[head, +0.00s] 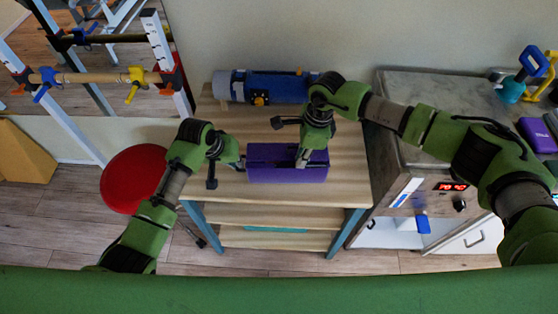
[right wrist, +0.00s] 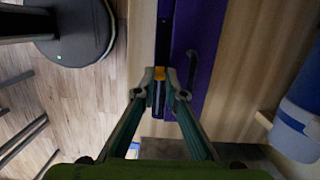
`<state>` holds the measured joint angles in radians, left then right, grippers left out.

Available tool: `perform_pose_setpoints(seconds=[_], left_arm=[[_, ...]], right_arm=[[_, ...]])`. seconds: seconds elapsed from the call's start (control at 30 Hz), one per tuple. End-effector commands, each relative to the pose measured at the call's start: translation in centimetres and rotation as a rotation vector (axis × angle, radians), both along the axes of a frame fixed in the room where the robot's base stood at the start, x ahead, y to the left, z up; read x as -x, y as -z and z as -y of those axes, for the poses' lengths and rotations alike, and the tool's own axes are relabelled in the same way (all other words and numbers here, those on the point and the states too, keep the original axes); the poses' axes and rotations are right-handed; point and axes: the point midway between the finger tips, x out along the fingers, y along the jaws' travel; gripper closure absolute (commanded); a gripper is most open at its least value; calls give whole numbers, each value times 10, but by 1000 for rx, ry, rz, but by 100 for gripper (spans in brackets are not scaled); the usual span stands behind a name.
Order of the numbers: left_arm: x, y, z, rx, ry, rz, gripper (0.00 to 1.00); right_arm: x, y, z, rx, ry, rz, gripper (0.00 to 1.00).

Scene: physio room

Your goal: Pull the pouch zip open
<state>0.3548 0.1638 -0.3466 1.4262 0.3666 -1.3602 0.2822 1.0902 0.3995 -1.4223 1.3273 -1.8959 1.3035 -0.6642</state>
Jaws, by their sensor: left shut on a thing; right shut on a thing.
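The purple pouch (head: 263,177) lies on the wooden table top, long side across the head view. It also shows in the right wrist view (right wrist: 206,50), with a dark zip strip along it. My left gripper (head: 241,163) is shut at the pouch's left end; its fingertips are small here, so the exact hold is hard to see. My right gripper (head: 302,160) is over the right half of the pouch. In the right wrist view, its fingertips (right wrist: 160,76) are closed around the orange zip pull (right wrist: 159,72).
A blue roll (head: 280,88) lies behind the pouch on the wooden table (head: 345,180). A red round stool (head: 133,180) stands left of the table. A grey cabinet with a lit display (head: 450,187) stands to the right. The table top in front of the pouch is clear.

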Motion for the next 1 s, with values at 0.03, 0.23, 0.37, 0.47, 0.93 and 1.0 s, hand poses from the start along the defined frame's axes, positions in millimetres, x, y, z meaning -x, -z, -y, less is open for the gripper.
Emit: perform_pose_setpoints(seconds=[0.03, 0.23, 0.37, 0.47, 0.93, 1.0], left_arm=[[0, 0, -1, -2, 2, -1, 100], [0, 0, -1, -2, 2, -1, 100], [0, 0, -1, -2, 2, -1, 100], [0, 0, 0, -2, 2, -1, 100], [0, 0, 0, -2, 2, -1, 100], [0, 0, 0, -2, 2, -1, 100]], right_arm=[[-2, 0, 4, 3, 2, 3, 100], [-1, 0, 12, 3, 2, 3, 100], [-1, 0, 18, 3, 4, 4, 100], [-1, 0, 22, 3, 4, 4, 100], [-1, 0, 40, 2, 2, 3, 100], [-1, 0, 43, 2, 3, 3, 100]])
